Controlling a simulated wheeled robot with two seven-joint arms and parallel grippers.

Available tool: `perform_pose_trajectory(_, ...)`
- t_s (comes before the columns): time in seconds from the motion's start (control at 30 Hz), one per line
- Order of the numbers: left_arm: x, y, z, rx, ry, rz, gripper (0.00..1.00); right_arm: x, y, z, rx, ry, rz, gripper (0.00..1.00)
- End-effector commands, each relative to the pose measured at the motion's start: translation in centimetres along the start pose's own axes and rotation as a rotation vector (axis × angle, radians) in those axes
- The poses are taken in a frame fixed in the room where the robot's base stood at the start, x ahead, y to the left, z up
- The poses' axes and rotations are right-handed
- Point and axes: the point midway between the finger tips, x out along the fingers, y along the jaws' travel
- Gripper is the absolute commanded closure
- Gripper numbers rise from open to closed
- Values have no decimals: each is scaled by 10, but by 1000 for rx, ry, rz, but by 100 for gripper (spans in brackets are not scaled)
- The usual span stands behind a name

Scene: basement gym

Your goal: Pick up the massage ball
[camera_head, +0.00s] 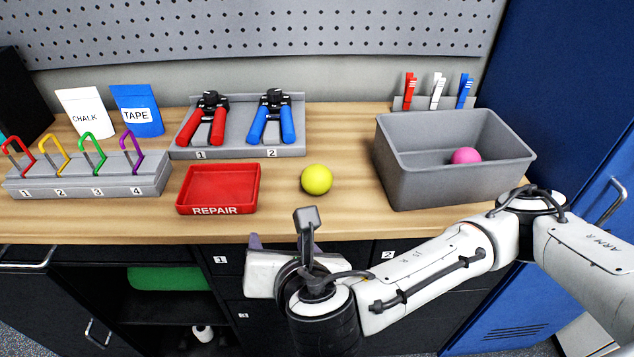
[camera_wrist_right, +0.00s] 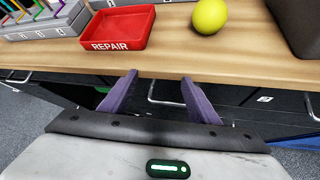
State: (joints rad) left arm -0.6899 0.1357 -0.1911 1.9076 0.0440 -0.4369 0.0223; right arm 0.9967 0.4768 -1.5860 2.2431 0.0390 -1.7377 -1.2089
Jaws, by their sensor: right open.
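A yellow ball (camera_head: 316,179) rests on the wooden bench top, right of the red REPAIR tray; it also shows at the top of the right wrist view (camera_wrist_right: 209,15). A pink ball (camera_head: 465,156) lies inside the grey bin, its lower part hidden by the front wall. The frames do not label either ball as the massage ball. My right gripper (camera_wrist_right: 158,92) is open and empty, its purple fingers apart in front of the bench edge, short of the yellow ball. In the head view its fingers are mostly hidden by my wrist. My left gripper is not in view.
The grey bin (camera_head: 402,166) stands right of the yellow ball, and the REPAIR tray (camera_head: 218,188) left of it. Bare wood surrounds the yellow ball.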

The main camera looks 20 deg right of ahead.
Motion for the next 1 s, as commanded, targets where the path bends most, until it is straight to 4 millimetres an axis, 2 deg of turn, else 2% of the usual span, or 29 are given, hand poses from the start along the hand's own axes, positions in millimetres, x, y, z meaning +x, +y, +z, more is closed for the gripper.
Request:
perform_pose_trajectory(0.03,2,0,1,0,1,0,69,0,-10,16,-84,-55,-30,44)
perform_pose_trajectory(0.1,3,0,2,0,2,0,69,-2,-24,34,-186,-116,-80,44)
perform_pose_trajectory(0.3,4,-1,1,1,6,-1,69,-6,-53,73,-392,-231,-192,44)
perform_pose_trajectory(0.43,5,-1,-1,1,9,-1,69,0,-61,84,-436,-255,-224,44)
perform_pose_trajectory(0.63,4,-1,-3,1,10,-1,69,29,-66,93,-438,-255,-225,44)
perform_pose_trajectory(0.87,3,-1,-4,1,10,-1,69,46,-67,98,-436,-254,-222,44)
perform_pose_trajectory(1.0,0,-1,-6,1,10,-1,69,66,-69,105,-436,-256,-224,44)
